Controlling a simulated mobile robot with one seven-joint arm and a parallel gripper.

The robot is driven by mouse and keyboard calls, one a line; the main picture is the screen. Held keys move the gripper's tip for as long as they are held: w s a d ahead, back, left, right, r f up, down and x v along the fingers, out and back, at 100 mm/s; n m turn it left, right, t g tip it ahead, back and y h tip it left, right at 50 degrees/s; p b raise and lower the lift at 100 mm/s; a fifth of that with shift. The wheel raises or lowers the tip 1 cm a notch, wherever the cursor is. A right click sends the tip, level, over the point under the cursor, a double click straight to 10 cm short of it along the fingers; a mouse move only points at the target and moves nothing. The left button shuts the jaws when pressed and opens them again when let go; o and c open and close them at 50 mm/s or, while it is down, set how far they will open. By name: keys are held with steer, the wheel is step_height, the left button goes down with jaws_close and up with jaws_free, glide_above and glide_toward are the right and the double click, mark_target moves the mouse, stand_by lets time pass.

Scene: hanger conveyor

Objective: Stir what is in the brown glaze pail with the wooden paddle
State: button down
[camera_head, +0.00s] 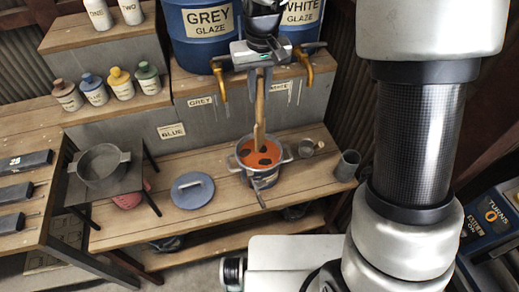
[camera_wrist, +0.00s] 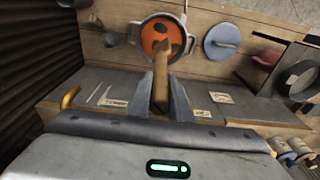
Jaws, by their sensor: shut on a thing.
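The glaze pail (camera_head: 262,181) is a two-handled metal pot on the lower wooden bench. It holds orange-brown glaze (camera_head: 272,149) with several dark patches. My gripper (camera_head: 259,88) is above the pail, shut on the upper part of the wooden paddle (camera_head: 260,118). The paddle points down into the pail mouth; I cannot tell how deep its lower end sits in the glaze. In the wrist view the paddle (camera_wrist: 161,84) stands between my fingers (camera_wrist: 161,92) and reaches over the orange glaze (camera_wrist: 153,38).
A blue-grey lid (camera_head: 192,190) lies left of the pail. A small cup (camera_head: 306,148) and a grey mug (camera_head: 347,166) stand to its right. An empty pot (camera_head: 103,166) sits farther left. Taps (camera_head: 305,66) and glaze drums (camera_head: 207,30) are behind.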

mark_target(259, 75)
steer(key=shift+r, duration=0.1)
step_height(259, 75, up, 4)
steer(key=p, duration=0.3)
stand_by(0.3)
stand_by(0.8)
